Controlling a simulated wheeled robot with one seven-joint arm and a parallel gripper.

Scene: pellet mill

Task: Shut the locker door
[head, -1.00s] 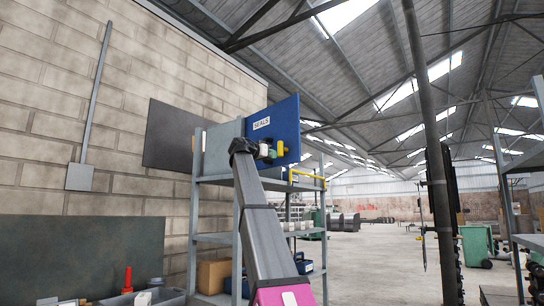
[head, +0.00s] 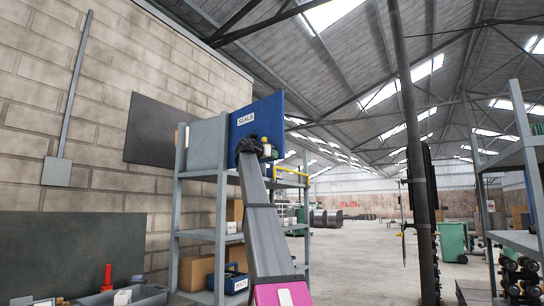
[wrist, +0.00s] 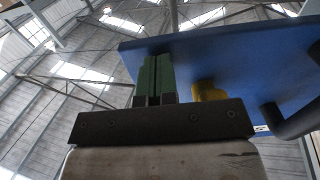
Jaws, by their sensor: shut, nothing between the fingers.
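The locker (head: 207,146) is a grey box on top of a shelf rack. Its blue door (head: 262,112) carries a white SEALS label and shows its broad face. How far it stands open cannot be told. The door spans the upper part of the wrist view (wrist: 235,50). My gripper (head: 270,150) is at the door's lower part, partly hidden behind my arm. In the wrist view its green fingers (wrist: 155,75) are together and empty, in front of or beside the blue panel; contact is unclear. A yellow part (wrist: 209,92) shows just right of them.
The grey rack (head: 221,230) under the locker holds boxes and a blue bin (head: 235,284). A yellow rail (head: 292,170) runs along its right side. A dark post (head: 416,170) stands further right. Open floor (head: 350,255) lies between.

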